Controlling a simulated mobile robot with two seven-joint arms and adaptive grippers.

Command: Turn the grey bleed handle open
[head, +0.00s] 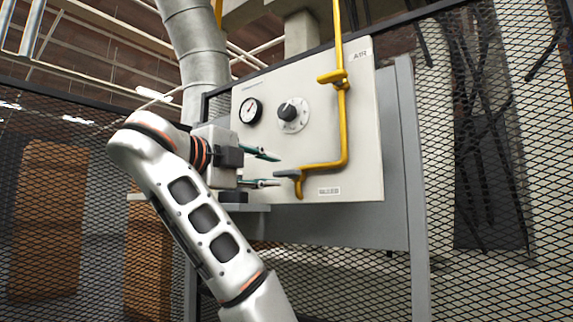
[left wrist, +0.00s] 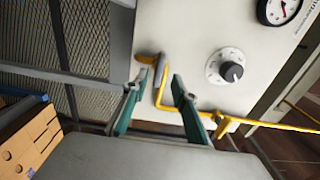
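A pale panel (head: 250,166) carries a yellow pipe (head: 343,125) that runs down, then left to a bleed fitting. At that lower left end is a short yellow-brown handle (head: 297,185), just above and left of a small label. The handle also shows in the left wrist view (left wrist: 147,59), just beyond the fingertips. My left gripper (head: 277,169) is open, its teal fingers pointing at the pipe end. In the left wrist view, the fingers (left wrist: 157,84) are spread on either side of the pipe end, with nothing gripped. My right gripper is out of view.
A round gauge (head: 250,110) and a dark knob on a pale dial (head: 293,114) sit on the panel above my fingers. A yellow valve lever (head: 332,77) is higher on the pipe. A grey ledge (head: 252,208) juts out below my gripper. Mesh fencing (head: 490,200) stands behind.

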